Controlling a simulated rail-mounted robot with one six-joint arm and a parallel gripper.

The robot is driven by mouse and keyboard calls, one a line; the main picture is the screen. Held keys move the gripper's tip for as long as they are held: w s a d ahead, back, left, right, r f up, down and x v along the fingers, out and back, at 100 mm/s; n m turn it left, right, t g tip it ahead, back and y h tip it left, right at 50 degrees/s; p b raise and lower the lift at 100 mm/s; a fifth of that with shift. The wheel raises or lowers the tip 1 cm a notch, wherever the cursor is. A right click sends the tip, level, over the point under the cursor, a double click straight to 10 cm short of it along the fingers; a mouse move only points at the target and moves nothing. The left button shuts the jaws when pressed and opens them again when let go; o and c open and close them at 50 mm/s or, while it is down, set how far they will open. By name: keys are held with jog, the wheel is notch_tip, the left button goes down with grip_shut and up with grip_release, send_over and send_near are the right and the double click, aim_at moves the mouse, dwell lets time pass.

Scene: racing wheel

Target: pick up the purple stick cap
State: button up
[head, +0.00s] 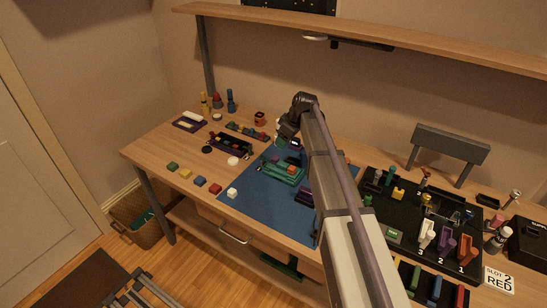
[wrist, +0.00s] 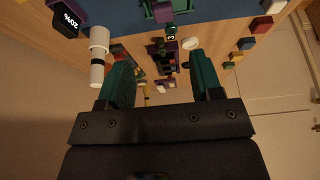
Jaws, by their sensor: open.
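Several purple things show, and I cannot tell for sure which is the stick cap. A purple upright piece (head: 446,246) stands in the black tray in the head view. My gripper (wrist: 160,55) is open, with two green fingers wide apart and nothing held between them. In the head view my gripper (head: 288,130) is over the back of the blue mat, and my arm hides part of the mat.
The blue mat (head: 258,195) holds a green block assembly (head: 283,171). A dark purple tray (head: 231,146) stands left of it. The black tray (head: 380,215) with several coloured pieces is at the right. Small coloured blocks line the front left edge. A shelf (head: 400,45) hangs above.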

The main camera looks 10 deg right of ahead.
jog(key=b, duration=0.5)
send_over(274, 156)
jog(key=s+d, duration=0.2)
jog(key=f, duration=0.5)
jog(key=shift+w+f, duration=0.3)
jog(key=shift+f, duration=0.1)
jog(key=shift+a+r, duration=0.1)
jog(key=b+x, duration=0.5)
jog(key=shift+a+f, duration=0.15)
jog(key=shift+f, duration=0.05)
jog(key=shift+r, duration=0.2)
jog(key=c, duration=1)
jog(key=shift+r+p, duration=0.1)
jog(key=shift+p, duration=0.25)
